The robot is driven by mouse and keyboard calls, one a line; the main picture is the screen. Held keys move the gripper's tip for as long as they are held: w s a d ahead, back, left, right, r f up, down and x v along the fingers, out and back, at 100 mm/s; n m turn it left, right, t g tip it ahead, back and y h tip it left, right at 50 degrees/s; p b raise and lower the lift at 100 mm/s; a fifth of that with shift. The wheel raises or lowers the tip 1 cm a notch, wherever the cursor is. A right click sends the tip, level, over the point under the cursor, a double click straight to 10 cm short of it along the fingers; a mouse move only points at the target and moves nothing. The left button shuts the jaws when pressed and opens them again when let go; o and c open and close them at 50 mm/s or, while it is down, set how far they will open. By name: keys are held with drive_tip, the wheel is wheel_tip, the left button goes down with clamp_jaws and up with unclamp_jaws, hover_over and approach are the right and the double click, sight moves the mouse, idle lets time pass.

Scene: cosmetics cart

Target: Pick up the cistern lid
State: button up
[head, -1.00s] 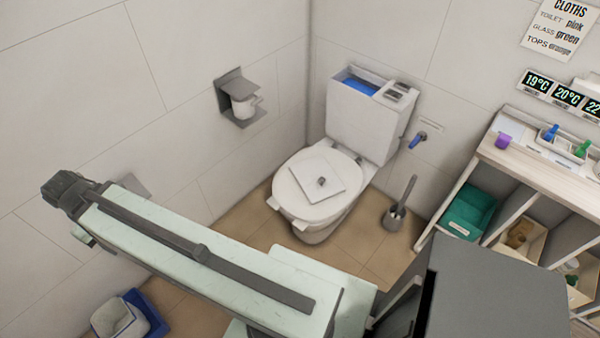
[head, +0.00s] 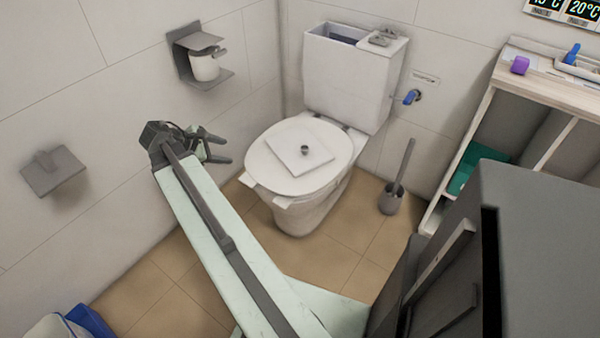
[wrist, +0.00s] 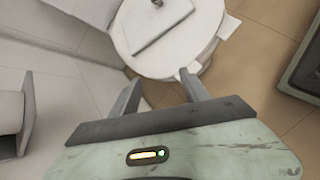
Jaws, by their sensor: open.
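The cistern lid (head: 288,158) is a flat white square plate with a small dark knob (head: 304,150). It lies on the closed round toilet seat cover (head: 262,168). In the wrist view the lid (wrist: 165,24) is at the top, partly cut off by the frame edge. My gripper (head: 229,149) is open and empty, left of the toilet in the head view, with its fingers pointing toward the toilet. In the wrist view my gripper (wrist: 160,77) shows its fingertips apart, near the seat's edge and short of the lid.
The white cistern (head: 350,85) behind the seat is open at its top left. A toilet brush (head: 392,200) stands right of the toilet. A paper holder (head: 190,62) and a grey wall fitting (head: 52,170) are on the left wall. A wooden-topped shelf unit (head: 545,90) is at right.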

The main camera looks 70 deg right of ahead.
drive_tip(key=s+d+f+g+b, duration=0.1)
drive_tip(key=s+d+f+b, duration=0.1)
drive_tip(key=d, duration=0.1)
drive_tip(key=s+d+f+n+h+b, duration=0.1)
drive_tip(key=s+d+f+b, duration=0.1)
drive_tip(key=s+d, duration=0.1)
drive_tip(key=s+d+f+g+b, duration=0.1)
drive_tip(key=s+d+f+b, duration=0.2)
drive_tip(key=shift+s+d+n+g, duration=0.2)
drive_tip(key=shift+n+g, duration=0.1)
drive_tip(key=shift+n, duration=0.1)
drive_tip(key=n+g+h+b, duration=0.1)
drive_tip(key=n+g+b, duration=0.1)
drive_tip(key=b, duration=0.2)
approach(304, 148)
drive_tip(key=shift+s+d+f, duration=0.25)
drive_tip(key=shift+s+f, duration=0.1)
drive_tip(key=shift+f, duration=0.15)
drive_tip(key=shift+s+d+r, duration=0.2)
drive_tip(key=shift+s+r, duration=0.05)
drive_tip(key=b+x, duration=0.1)
drive_tip(key=x, duration=0.2)
drive_tip(key=b+x, duration=0.2)
drive_tip(key=x, duration=0.2)
drive_tip(key=shift+w+d+f, duration=0.1)
drive_tip(key=shift+d+f, duration=0.15)
drive_tip(key=shift+f, duration=0.05)
drive_tip(key=shift+d, duration=0.1)
drive_tip(key=shift+r, duration=0.1)
clamp_jaws()
